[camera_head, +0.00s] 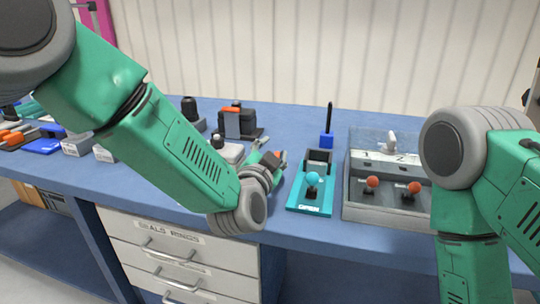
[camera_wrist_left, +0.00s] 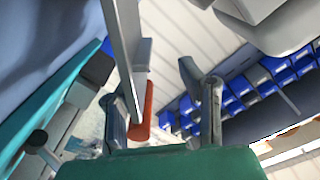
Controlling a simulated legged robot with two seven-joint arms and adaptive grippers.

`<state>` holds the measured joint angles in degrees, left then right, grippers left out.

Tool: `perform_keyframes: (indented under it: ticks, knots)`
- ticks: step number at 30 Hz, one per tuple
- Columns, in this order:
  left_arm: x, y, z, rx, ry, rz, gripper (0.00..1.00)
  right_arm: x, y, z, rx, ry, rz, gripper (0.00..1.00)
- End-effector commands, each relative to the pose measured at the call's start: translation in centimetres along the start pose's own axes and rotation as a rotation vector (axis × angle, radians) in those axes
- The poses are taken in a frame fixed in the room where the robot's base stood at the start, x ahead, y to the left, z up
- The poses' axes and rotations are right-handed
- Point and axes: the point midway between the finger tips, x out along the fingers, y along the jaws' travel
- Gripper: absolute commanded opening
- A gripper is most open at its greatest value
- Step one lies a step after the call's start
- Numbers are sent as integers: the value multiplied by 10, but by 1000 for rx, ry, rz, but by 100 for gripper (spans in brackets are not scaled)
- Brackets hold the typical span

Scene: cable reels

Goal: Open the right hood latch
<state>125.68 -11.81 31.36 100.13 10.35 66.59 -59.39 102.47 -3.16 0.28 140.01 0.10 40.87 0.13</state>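No part is clearly marked as the hood latch. A grey box (camera_head: 386,216) right of centre has a panel marked 1 and 2, with a left orange-knobbed lever (camera_head: 372,182) and a right orange-knobbed lever (camera_head: 413,188). My left gripper (camera_head: 276,158) is over the bench, left of the teal lever unit (camera_head: 309,208) and partly hidden by its wrist. In the left wrist view its fingers (camera_wrist_left: 160,108) stand apart. An orange-red bar (camera_wrist_left: 147,108) and a grey plate (camera_wrist_left: 124,50) show near the left finger; contact is unclear. My right gripper is out of view.
A device with an orange top (camera_head: 231,122) and a black-knobbed block (camera_head: 190,112) stand behind my left arm. A blue block with a black rod (camera_head: 327,138) stands behind the teal unit. White drawers (camera_head: 185,262) are below the blue bench (camera_head: 300,236). Blue bins (camera_wrist_left: 240,90) show in the wrist view.

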Motion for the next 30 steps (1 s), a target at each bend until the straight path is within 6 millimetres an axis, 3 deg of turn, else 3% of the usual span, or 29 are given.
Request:
perform_keyframes:
  ticks: [5, 18, 24, 30]
  knots:
    - [-18, 0, -1, 2, 2, 1, 33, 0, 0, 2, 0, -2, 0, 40]
    - [-104, 0, 2, 0, 0, 3, 33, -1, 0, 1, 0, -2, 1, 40]
    - [-120, 0, 2, -1, -2, 3, 33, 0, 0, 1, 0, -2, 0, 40]
    - [-121, 0, 2, -2, -1, 2, 33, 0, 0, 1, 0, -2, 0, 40]
